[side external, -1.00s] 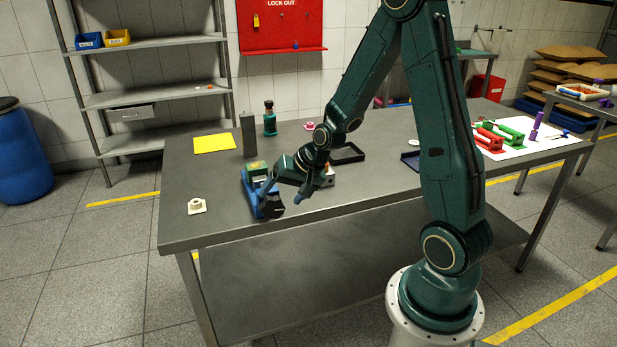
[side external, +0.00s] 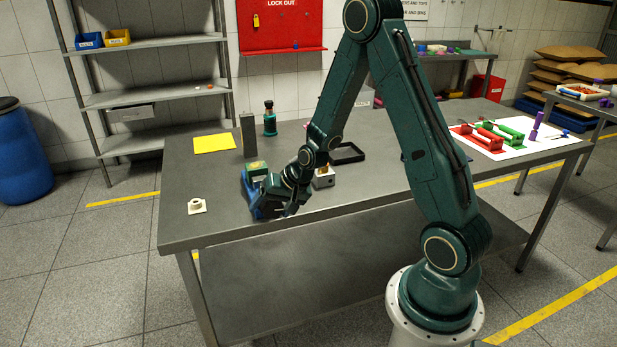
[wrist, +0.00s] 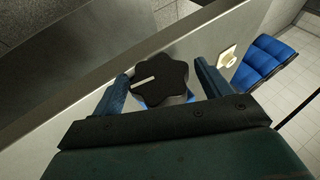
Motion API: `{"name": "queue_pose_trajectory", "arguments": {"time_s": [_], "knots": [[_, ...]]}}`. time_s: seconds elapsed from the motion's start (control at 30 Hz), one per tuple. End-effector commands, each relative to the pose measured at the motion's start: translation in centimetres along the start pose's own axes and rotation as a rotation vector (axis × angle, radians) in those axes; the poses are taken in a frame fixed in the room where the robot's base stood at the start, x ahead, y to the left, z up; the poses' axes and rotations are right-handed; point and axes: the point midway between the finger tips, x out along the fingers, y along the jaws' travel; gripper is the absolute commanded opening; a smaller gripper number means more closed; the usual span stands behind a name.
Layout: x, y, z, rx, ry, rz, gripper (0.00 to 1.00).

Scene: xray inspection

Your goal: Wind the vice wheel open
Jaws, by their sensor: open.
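The blue vice (side external: 251,192) stands near the front edge of the table, left of centre, with a green and yellow block (side external: 257,170) at its top. In the wrist view its black lobed wheel (wrist: 160,78) carries a pale line pointing left. A bit of blue shows under the wheel. My gripper (side external: 287,212) is at the vice's front end in the side view. In the wrist view my gripper (wrist: 160,85) is open, with one blue finger on each side of the wheel. The left finger is very close to the wheel; I cannot tell whether it touches. In the side view my gripper hides the wheel.
A white fitting (side external: 197,206) lies on the table left of the vice. A grey upright block (side external: 248,135), a green bottle (side external: 269,120) and a yellow sheet (side external: 214,143) are behind. A small pale box (side external: 324,178) and a black tray (side external: 347,153) are right.

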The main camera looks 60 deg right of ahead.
Motion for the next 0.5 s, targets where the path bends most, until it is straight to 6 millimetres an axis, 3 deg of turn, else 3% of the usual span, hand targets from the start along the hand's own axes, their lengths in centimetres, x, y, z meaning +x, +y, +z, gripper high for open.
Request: {"name": "queue_pose_trajectory", "arguments": {"time_s": [0.07,0.3,0.5], "knots": [[-0.01,-0.01,0.0,0.0,0.0,0.0,0.77],[-0.03,0.0,0.01,0.0,0.0,0.0,0.32],[-0.03,-0.02,0.02,-0.002,-0.001,0.004,0.32]]}}
